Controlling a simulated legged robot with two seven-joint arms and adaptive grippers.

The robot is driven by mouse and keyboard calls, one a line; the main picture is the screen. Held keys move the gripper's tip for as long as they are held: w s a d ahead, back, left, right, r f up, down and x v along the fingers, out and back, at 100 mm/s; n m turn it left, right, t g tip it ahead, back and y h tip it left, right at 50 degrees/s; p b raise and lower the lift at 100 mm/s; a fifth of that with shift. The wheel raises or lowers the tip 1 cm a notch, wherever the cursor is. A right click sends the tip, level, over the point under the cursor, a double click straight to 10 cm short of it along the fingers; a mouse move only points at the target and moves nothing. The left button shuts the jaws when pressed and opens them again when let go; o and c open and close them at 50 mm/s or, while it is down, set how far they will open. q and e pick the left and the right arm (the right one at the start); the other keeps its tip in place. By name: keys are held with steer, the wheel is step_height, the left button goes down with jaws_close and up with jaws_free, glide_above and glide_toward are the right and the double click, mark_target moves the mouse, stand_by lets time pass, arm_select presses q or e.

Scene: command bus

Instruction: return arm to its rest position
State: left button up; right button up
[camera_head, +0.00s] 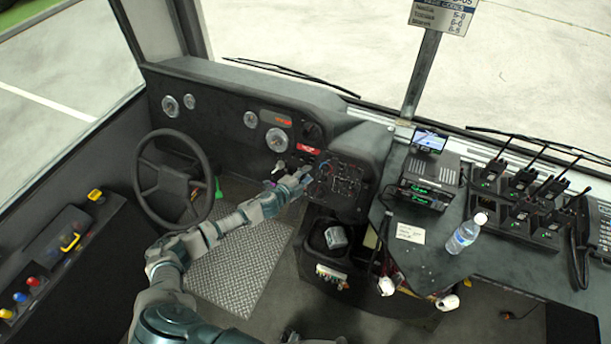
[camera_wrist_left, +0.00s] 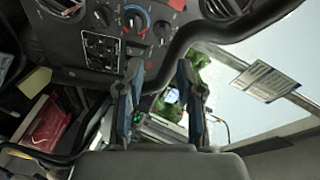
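My left arm comes in from the bottom left in the head view and stretches up and right across the floor plate. My left gripper (camera_head: 298,181) is at the dashboard's switch panel (camera_head: 340,187), in front of its left edge. In the left wrist view, the two fingers of the left gripper (camera_wrist_left: 158,85) stand apart with nothing between them. Behind them show the dark panel with its round knobs (camera_wrist_left: 137,20) and the windscreen. Whether the fingertips touch the panel cannot be told. My right gripper is not in view.
The steering wheel (camera_head: 174,180) stands left of the arm. On the right, a counter holds a water bottle (camera_head: 466,233), a paper note (camera_head: 410,233), a radio unit (camera_head: 428,181) and several handheld radios (camera_head: 520,183). A bin (camera_head: 328,240) sits below the panel. Open floor (camera_head: 240,262) lies under the forearm.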

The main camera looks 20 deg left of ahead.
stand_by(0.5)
arm_select(q)
steer(key=s+a+f+n+g+y, duration=0.1)
steer(key=s+a+f+n+g, duration=0.2)
steer(key=f, duration=0.7)
steer(key=s+f+n+y, duration=0.25)
steer(key=s+f, duration=0.35)
steer(key=f, duration=0.5)
steer(key=s+a+f+n+g, duration=0.1)
steer(key=s+f+n+g, duration=0.3)
steer(key=s+f, duration=1.1)
steer(key=s+d+f+n+g, duration=0.1)
steer(key=s+f, duration=0.3)
steer(key=s, duration=0.8)
steer(key=s+d+f+n+g, duration=0.2)
steer(key=s+f, duration=0.3)
steer(key=s, duration=0.8)
steer(key=s+d+f+n+g, duration=0.2)
steer(key=s+f+g, duration=0.1)
steer(key=s, duration=0.9)
steer(key=shift+s+d+f, duration=0.25)
steer(key=shift+s+f, duration=0.1)
steer(key=shift+f, duration=0.3)
